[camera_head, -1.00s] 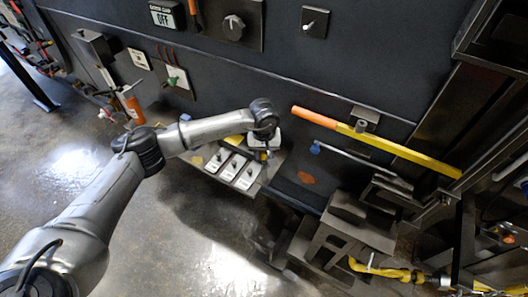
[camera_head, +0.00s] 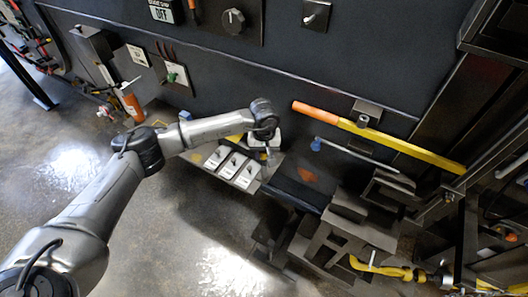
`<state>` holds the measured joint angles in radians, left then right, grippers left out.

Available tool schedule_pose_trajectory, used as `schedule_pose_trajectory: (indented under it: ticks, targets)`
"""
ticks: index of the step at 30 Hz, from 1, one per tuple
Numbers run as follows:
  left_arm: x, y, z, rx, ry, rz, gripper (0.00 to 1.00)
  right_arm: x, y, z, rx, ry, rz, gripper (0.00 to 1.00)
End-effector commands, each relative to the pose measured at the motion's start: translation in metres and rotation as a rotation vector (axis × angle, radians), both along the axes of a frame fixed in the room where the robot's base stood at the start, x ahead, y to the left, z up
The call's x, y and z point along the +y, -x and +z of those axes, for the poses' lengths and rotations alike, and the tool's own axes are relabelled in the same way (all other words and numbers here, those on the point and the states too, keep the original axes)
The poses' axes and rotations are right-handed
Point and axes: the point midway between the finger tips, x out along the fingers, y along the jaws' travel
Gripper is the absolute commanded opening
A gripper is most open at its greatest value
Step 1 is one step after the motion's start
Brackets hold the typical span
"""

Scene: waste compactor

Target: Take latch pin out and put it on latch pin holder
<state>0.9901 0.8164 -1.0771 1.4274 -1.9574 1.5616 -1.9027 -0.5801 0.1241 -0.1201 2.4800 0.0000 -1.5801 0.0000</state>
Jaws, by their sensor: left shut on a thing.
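My left arm comes in from the lower left, and its wrist bends down above a metal shelf (camera_head: 262,178) on the dark machine wall. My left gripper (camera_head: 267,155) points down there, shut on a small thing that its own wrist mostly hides. I cannot tell this thing's shape or whether it is the latch pin. A white piece (camera_head: 275,137) shows just beside the gripper. I cannot pick out the latch pin holder with certainty. My right gripper is not in view.
White cards (camera_head: 232,165) with dark fittings lie on the shelf left of the gripper. A yellow bar with an orange grip (camera_head: 375,137) and a blue-tipped rod (camera_head: 350,152) stretch to the right. Metal brackets (camera_head: 345,235) stand below right. Floor is clear in front.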

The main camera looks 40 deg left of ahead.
Motion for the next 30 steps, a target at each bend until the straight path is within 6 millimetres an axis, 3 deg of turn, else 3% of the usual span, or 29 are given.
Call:
schedule_pose_trajectory:
  ticks: [30]
  targets:
    - [0.0, 0.0, -0.02, -0.001, 0.001, 0.0, 0.08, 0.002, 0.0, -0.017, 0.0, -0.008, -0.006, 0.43]
